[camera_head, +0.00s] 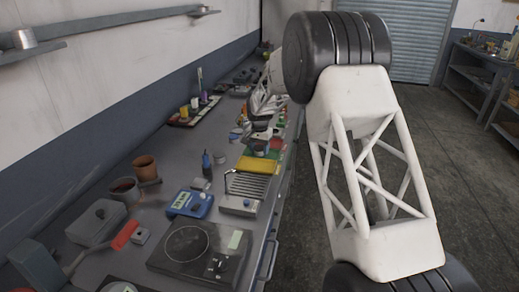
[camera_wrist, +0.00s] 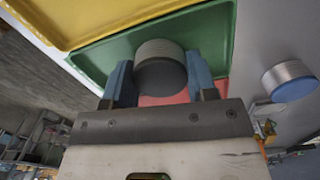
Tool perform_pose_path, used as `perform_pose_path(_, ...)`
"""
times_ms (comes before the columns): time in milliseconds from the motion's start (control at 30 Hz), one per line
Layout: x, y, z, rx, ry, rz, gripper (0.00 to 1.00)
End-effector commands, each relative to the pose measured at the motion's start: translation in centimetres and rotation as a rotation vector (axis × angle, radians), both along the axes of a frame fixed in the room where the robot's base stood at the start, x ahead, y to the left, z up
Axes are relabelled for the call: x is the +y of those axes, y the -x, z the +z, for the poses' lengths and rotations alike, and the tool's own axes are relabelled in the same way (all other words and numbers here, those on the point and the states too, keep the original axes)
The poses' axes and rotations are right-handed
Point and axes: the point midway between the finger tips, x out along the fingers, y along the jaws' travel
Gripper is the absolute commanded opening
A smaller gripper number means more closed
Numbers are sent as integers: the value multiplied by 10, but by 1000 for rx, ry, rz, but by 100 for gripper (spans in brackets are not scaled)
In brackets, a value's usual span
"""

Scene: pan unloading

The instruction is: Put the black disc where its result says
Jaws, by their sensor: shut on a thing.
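My gripper (camera_wrist: 160,78) is shut on the black disc (camera_wrist: 160,72), a short dark cylinder with a ribbed grey side, held between two blue-grey fingers. In the wrist view the disc is in front of the green tray (camera_wrist: 215,30); I cannot tell whether it touches the tray. The yellow tray (camera_wrist: 60,18) lies beside the green one, and a strip of the red tray (camera_wrist: 165,100) shows behind the fingers. In the head view the yellow tray (camera_head: 257,165) is on the bench. A blue device with a small screen (camera_head: 190,203) is nearer; its text is too small to read.
A silver disc with a blue face (camera_wrist: 288,80) lies right of the trays in the wrist view. A ribbed plate (camera_head: 248,186), a black device with a pale display (camera_head: 200,252), brown cups (camera_head: 145,167) and a grey box (camera_head: 97,222) crowd the bench.

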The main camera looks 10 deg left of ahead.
Motion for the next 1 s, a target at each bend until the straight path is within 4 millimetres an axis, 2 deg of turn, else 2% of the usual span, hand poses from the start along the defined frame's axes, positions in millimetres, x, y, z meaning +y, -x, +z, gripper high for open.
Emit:
perform_pose_path(333, 0, 0, -3, 1, 0, 0, 25)
perform_pose_path(367, 0, 0, -3, 1, 0, 0, 57)
perform_pose_path(500, 0, 0, -3, 1, 1, 0, 78)
perform_pose_path(833, 0, 0, -2, 1, 0, 0, 78)
perform_pose_path(1000, 0, 0, 6, 0, 0, 0, 78)
